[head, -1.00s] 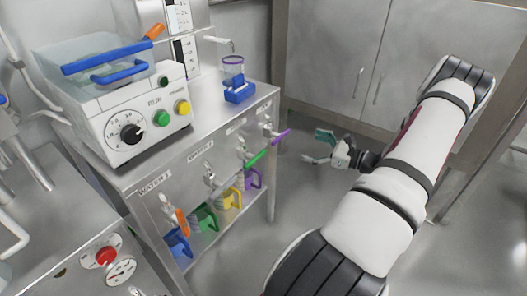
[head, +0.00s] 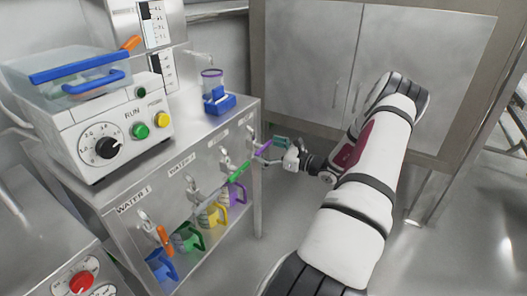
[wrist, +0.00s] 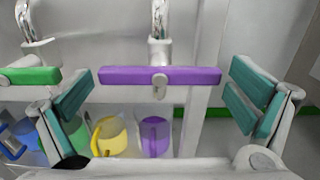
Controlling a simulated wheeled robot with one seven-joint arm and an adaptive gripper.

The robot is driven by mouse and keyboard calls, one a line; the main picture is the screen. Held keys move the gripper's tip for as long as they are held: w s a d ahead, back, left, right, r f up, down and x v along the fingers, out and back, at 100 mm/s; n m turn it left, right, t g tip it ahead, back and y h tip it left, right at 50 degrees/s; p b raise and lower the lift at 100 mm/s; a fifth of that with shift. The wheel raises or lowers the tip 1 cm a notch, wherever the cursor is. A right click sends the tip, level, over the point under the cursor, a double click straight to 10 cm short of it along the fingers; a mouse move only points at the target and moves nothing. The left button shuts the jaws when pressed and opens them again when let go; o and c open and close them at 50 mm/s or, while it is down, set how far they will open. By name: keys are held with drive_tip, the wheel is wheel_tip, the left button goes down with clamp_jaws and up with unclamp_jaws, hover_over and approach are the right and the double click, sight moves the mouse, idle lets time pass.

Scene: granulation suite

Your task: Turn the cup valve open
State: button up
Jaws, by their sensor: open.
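A purple bar handle (head: 263,148) sits on the rightmost valve on the front of the steel cabinet. In the wrist view this handle (wrist: 190,75) lies crosswise, level, with a metal tap behind it. My gripper (head: 283,150) is open in front of it. In the wrist view, one teal-padded finger of my gripper (wrist: 160,98) is beyond each end of the handle, and no contact is evident. I cannot read the label above this valve, so I cannot tell from lettering if it is the cup valve.
A green-handled valve (head: 237,172) is just left of the purple one; it also shows near my left finger (wrist: 30,76). An orange-handled valve (head: 164,239) is farther left. Colored jugs, including a yellow one (head: 222,214), stand below. Open floor lies right of the cabinet.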

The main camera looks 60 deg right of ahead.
drive_tip(key=shift+w, duration=0.65)
drive_tip(key=c, duration=0.9)
